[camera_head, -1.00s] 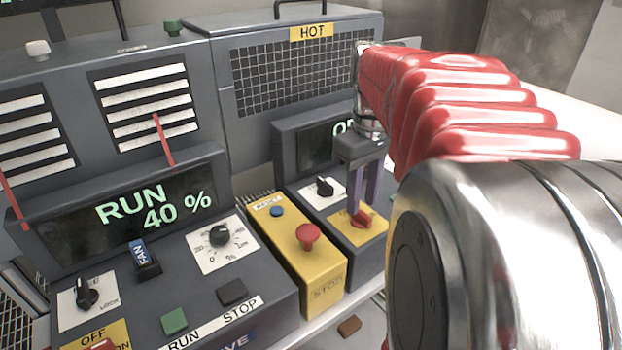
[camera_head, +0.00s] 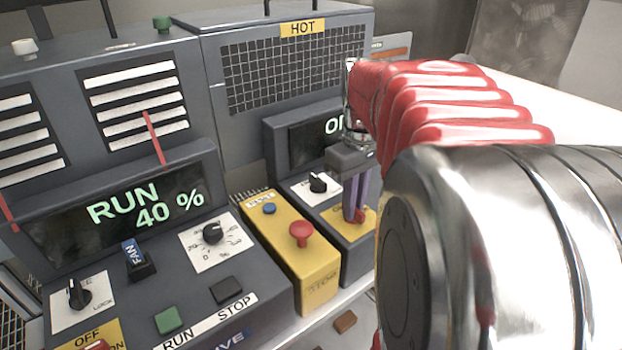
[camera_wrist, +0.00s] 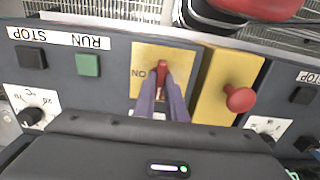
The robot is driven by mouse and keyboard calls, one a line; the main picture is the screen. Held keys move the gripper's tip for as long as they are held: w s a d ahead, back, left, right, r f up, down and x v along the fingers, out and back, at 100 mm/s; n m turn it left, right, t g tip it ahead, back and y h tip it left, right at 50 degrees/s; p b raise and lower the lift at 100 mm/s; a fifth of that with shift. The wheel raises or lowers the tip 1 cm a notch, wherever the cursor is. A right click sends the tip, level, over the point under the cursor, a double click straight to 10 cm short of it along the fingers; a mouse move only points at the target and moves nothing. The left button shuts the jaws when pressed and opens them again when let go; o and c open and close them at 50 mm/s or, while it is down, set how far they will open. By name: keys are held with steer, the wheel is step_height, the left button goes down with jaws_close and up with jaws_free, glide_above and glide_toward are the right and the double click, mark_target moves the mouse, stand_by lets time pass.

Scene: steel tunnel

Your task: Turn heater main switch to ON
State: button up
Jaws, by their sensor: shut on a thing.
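The heater main switch is a red rotary handle (camera_head: 360,217) on a yellow plate (camera_head: 369,220) of the heater's front panel, below a display (camera_head: 312,139) that my arm partly hides. In the wrist view the red handle (camera_wrist: 163,69) stands roughly along the picture's vertical, with an upside-down ON label to its left on the yellow plate (camera_wrist: 145,57). My gripper (camera_head: 354,216) reaches down to the panel with its purple fingers shut on the red handle. The fingertips (camera_wrist: 163,82) hide the handle's lower part in the wrist view.
A yellow box with a red mushroom button (camera_head: 301,232) stands directly left of the switch. A black knob (camera_head: 318,183) sits just behind the switch. The fan unit (camera_head: 120,250) fills the left, its display reading RUN 40 %. A mesh-front HOT housing (camera_head: 290,75) rises behind.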

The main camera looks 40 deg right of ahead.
steer(key=shift+m, duration=0.5)
jaws_close()
steer(key=m, duration=1.3)
steer(key=shift+m, duration=2)
steer(key=o, duration=0.7)
jaws_free()
